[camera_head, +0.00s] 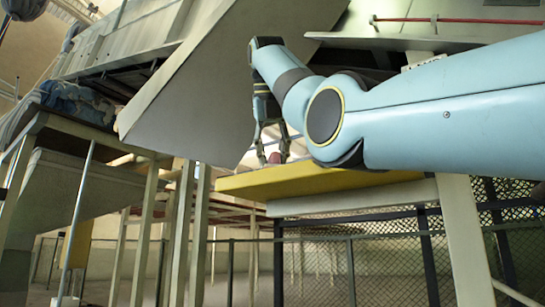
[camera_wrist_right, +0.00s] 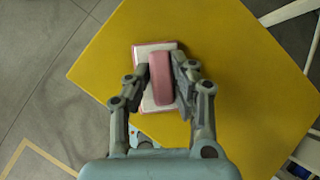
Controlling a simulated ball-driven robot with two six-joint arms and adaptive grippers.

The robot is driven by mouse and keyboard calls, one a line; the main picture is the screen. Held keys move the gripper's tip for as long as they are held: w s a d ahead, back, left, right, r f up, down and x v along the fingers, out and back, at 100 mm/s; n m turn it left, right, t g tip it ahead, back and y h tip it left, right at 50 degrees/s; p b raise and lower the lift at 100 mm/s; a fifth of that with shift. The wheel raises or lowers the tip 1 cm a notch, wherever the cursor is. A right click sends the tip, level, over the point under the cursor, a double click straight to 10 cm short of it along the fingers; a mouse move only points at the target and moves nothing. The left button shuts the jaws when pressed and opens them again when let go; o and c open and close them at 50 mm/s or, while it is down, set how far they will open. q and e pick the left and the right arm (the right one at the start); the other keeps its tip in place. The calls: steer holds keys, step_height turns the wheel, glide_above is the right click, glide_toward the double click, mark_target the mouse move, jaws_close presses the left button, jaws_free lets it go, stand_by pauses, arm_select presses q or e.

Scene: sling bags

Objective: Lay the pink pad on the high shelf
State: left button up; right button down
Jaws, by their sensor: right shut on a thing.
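The pink pad (camera_wrist_right: 160,82) is a rounded pink bar over a flat, pale, pink-edged plate in the right wrist view. My right gripper (camera_wrist_right: 164,75) is shut on the bar, one finger on each side. In the head view, a small pinkish part of the pad (camera_head: 275,158) shows between the fingertips of my right gripper (camera_head: 270,156), over a raised yellow slab (camera_head: 325,181). I cannot tell whether the pad touches the slab. No label shows which surface is the high shelf. My left gripper is not in view.
A large grey slanted panel (camera_head: 200,95) stands close left of my right arm. Blue cloth (camera_head: 75,100) lies on a raised surface at the left. A wire fence (camera_head: 400,265) stands below the slab.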

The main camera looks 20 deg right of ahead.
steer(key=c, duration=1.6)
jaws_free()
steer(key=shift+f, duration=0.15)
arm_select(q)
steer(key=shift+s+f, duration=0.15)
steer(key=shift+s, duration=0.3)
arm_select(e)
steer(key=o, duration=0.5)
steer(key=shift+c, duration=0.2)
steer(key=shift+r, duration=0.3)
steer(key=shift+b+v, duration=0.9)
steer(key=shift+b, duration=0.35)
arm_select(q)
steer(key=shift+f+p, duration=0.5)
steer(key=shift+p, duration=0.2)
arm_select(e)
steer(key=v, duration=1)
